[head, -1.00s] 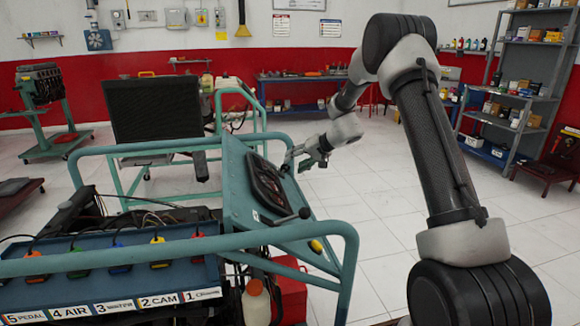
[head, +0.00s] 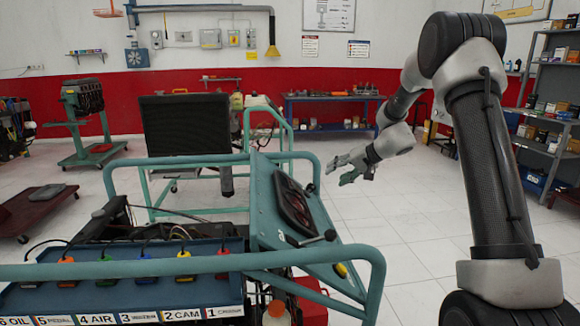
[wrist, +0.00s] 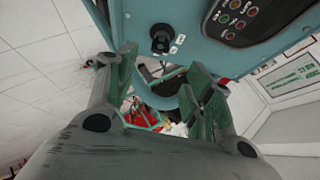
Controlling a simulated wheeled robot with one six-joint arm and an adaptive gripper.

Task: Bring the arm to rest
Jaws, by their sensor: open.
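My gripper (head: 350,167) hangs in the air to the right of the engine trainer's slanted control panel (head: 262,205) in the head view, with a gap of floor showing between them. In the wrist view, my gripper (wrist: 165,92) has its two green-padded fingers apart with nothing held between them. The panel's edge (wrist: 200,62) with a black knob (wrist: 163,38) and several coloured buttons lies beyond the fingertips.
The trainer's teal tube frame (head: 330,252) and a blue rail of labelled plugs (head: 120,290) fill the front left. A radiator (head: 186,128) stands behind. A shelf (head: 550,110) is at the far right. The tiled floor (head: 420,225) right of the panel is clear.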

